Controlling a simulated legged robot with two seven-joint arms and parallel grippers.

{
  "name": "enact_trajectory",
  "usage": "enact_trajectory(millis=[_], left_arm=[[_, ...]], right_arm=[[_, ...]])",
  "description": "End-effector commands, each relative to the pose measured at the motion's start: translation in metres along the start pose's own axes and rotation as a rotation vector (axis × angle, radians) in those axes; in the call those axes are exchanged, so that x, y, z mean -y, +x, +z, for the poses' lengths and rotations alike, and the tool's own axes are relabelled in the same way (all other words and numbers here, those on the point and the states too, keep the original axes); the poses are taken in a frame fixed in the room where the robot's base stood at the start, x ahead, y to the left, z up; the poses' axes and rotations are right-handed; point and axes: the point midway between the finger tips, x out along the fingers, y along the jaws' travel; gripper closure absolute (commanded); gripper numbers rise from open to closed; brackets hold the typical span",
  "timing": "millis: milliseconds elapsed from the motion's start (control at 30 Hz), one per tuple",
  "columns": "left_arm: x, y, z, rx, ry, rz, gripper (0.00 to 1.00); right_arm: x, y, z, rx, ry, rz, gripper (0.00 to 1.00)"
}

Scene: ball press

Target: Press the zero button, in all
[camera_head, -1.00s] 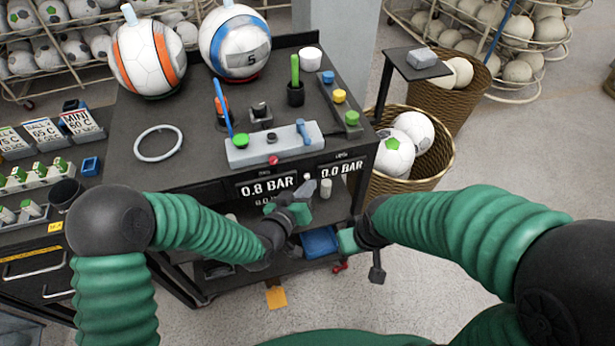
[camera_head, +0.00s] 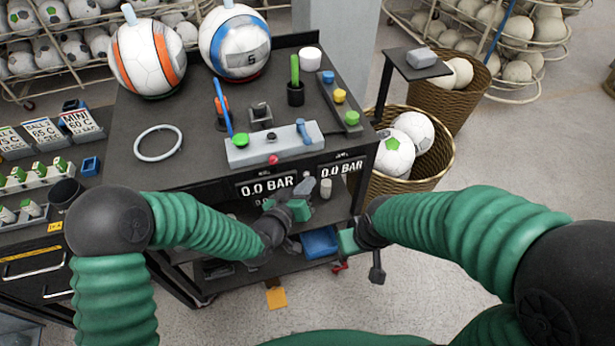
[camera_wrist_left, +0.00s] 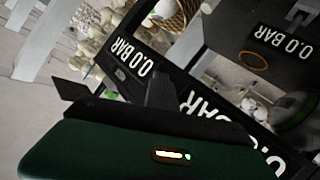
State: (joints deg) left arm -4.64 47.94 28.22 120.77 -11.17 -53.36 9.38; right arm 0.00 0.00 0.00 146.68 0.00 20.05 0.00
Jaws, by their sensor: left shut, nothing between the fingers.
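The left pressure display (camera_head: 268,187) on the front edge of the dark cart reads 0.0 BAR.
On the cart top are a grey block (camera_head: 250,152) with a blue lever (camera_head: 303,131), a pale ring (camera_head: 158,143), an orange-striped ball (camera_head: 147,58) and a blue-striped ball (camera_head: 234,42). A blue bin (camera_head: 320,242) sits on the lower shelf. A ball basket (camera_head: 440,160) stands right.

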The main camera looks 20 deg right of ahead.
Motion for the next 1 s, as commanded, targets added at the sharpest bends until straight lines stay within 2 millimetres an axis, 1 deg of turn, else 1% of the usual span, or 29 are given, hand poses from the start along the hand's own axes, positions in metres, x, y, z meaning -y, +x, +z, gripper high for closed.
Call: enact_trajectory(millis=[267, 567, 867, 1000], left_arm=[[0.000, -0.001, 0.000, -0.002, 0.000, -0.001, 1.00], [-0.008, -0.011, 0.008, -0.001, 0.001, 0.000, 1.00], [-0.009, -0.013, 0.009, -0.001, 0.000, 0.000, 1.00], [-0.015, -0.019, 0.014, 0.001, 0.000, 0.002, 1.00]], right_arm=[[0.000, 0.000, 0.000, 0.000, 0.000, 0.000, 0.55], [0.000, 0.000, 0.000, 0.000, 0.000, 0.000, 0.55], [0.000, 0.000, 0.000, 0.000, 0.000, 0.000, 0.55], [0.000, 0.000, 0.000, 0.000, 0.000, 0.000, 0.55]])
